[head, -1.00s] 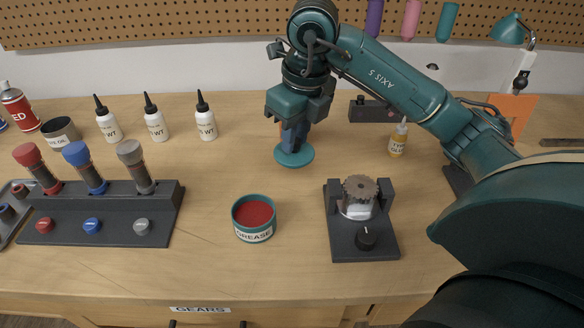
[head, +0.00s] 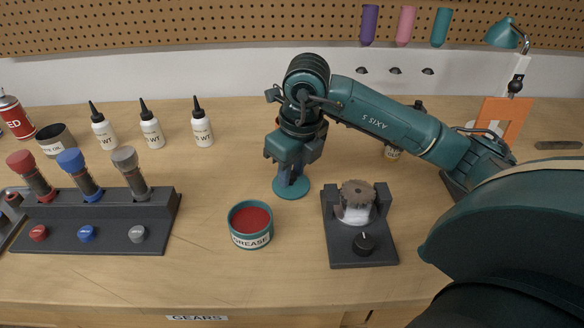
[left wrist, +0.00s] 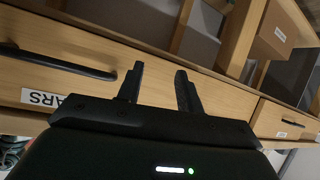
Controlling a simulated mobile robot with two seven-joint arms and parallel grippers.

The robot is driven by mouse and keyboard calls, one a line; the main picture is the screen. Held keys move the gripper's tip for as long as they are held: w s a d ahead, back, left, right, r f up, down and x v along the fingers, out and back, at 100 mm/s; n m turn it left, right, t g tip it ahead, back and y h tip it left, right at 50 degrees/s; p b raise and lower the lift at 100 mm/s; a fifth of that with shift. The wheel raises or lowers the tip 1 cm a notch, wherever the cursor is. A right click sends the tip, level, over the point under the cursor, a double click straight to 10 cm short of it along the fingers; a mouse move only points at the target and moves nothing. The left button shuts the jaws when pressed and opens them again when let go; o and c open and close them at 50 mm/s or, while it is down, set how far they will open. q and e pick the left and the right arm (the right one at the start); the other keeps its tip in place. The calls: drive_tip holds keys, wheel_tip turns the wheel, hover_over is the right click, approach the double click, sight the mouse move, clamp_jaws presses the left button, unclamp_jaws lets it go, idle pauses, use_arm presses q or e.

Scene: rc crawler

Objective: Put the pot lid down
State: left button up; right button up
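The pot lid (head: 299,191) is a teal disc low over the wooden bench in the head view, behind and to the right of the grease pot. My right gripper (head: 289,176) points down at it with its fingers at the lid's middle and appears shut on it. I cannot tell whether the lid touches the bench. The grease pot (head: 251,225) stands uncovered, with red grease showing inside its teal rim. My left gripper (left wrist: 158,88) shows only in the left wrist view, open and empty, in front of a drawer.
A black stand with a gear (head: 362,230) is right of the pot. A rack of red, blue and grey handled tools (head: 95,220) is at left, with white bottles (head: 201,128) behind. Bare bench (head: 210,275) lies in front of the pot.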

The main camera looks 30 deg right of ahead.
sight(299, 189)
drive_tip(key=o, duration=0.3)
drive_tip(key=shift+r, duration=0.1)
drive_tip(key=shift+r, duration=0.25)
drive_tip(key=r, duration=0.4)
drive_tip(key=s+r+p, duration=0.1)
drive_tip(key=r, duration=0.6)
drive_tip(key=shift+s+d+r+p, duration=0.2)
drive_tip(key=shift+s+r+p, duration=0.1)
drive_tip(key=shift+s+p, duration=0.05)
